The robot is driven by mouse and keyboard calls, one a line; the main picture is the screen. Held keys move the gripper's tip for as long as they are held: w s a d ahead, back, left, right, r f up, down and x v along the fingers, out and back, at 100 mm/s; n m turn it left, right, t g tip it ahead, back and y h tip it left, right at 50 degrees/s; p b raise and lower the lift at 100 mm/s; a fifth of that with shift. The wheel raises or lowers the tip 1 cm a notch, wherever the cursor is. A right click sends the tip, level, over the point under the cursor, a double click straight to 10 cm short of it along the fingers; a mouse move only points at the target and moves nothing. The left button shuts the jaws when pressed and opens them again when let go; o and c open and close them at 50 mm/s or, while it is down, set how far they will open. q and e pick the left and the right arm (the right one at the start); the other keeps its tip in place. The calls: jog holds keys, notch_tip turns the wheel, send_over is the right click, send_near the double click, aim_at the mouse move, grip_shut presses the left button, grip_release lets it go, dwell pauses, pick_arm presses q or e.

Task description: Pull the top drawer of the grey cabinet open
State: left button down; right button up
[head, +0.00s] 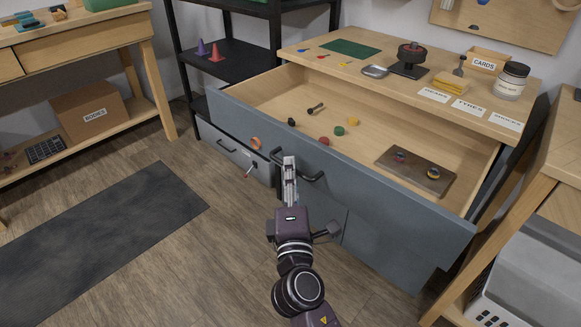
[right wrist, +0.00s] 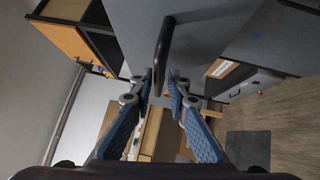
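The grey cabinet (head: 345,235) has a wooden top. Its top drawer (head: 225,107) stands pulled well out, with its wooden inside and contents showing. A dark bar handle (head: 316,179) is on the drawer's front; it also shows in the right wrist view (right wrist: 165,45). My right gripper (head: 289,163) is at the drawer front, by the handle's left end. In the right wrist view its fingers (right wrist: 161,75) are apart, with the lower end of the bar showing between or just beyond the tips. I cannot tell whether they touch it. My left gripper is out of view.
Inside the drawer lie several small coloured pieces (head: 324,141) and a dark plate (head: 388,161). Cards, a jar (head: 511,81) and a tray (head: 375,71) are on top. A shelf rack (head: 235,60) stands behind left, a wooden bench (head: 548,165) close right.

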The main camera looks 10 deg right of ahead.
jog(key=s+a+f, duration=0.1)
jog(key=s, duration=0.9)
jog(key=shift+s+f, duration=0.2)
jog(key=shift+s, duration=0.1)
